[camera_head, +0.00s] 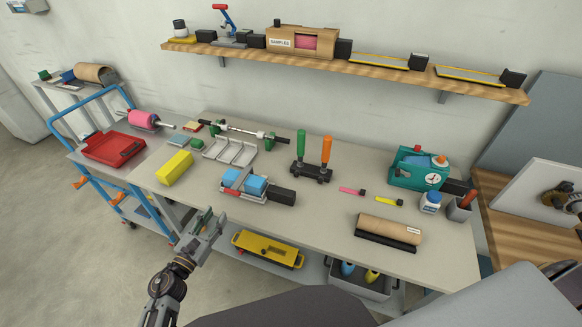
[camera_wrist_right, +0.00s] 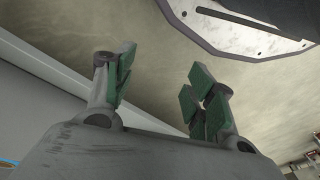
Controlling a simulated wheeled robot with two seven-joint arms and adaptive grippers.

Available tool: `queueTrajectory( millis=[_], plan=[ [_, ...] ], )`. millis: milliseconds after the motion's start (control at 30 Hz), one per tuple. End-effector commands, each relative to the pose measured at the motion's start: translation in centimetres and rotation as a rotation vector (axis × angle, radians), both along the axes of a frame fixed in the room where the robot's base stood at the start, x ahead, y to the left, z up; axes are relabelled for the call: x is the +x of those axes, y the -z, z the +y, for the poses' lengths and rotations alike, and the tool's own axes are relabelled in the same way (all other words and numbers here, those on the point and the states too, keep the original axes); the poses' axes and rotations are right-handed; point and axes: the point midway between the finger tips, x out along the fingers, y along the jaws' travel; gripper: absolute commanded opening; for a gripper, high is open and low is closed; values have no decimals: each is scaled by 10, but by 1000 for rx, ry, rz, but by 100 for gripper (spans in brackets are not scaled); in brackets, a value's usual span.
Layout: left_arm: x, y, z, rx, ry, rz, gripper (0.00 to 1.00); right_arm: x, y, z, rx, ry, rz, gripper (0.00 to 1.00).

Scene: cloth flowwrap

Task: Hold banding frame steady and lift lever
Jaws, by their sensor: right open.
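A small grey frame with blue blocks (camera_head: 244,182) and a black end part (camera_head: 281,197) lies near the front edge of the table; it looks like the banding frame. A black base (camera_head: 311,172) behind it carries an upright green lever (camera_head: 301,146) and an upright orange lever (camera_head: 326,150). I cannot tell which lever the task means. My left gripper (camera_head: 214,218) is off the table's front edge, left of and below the frame, apart from it; its jaw gap is unclear. My right gripper (camera_wrist_right: 163,88) is open and empty in the right wrist view, away from these things.
A yellow block (camera_head: 174,168), a white divided tray (camera_head: 229,151) and a red tray (camera_head: 114,148) lie to the left. A brown roll (camera_head: 390,228) and a teal machine (camera_head: 417,169) stand to the right. A wooden shelf (camera_head: 235,53) hangs above.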

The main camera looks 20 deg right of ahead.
Motion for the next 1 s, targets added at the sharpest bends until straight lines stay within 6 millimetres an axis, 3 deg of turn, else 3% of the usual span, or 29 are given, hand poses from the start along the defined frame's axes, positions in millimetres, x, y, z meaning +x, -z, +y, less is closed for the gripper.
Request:
queueTrajectory(
  millis=[33,200,500,733,1000],
  plan=[
    [0,0,0,0,0,0,36,17,-9,10,18,17,-4,55],
    [0,0,0,0,0,0,36,58,-38,43,83,89,13,55],
    [0,0,0,0,0,0,36,112,-103,111,201,191,77,55],
    [0,0,0,0,0,0,36,131,-162,166,278,243,164,55],
    [0,0,0,0,0,0,36,123,-235,225,325,273,308,55]
  ],
)
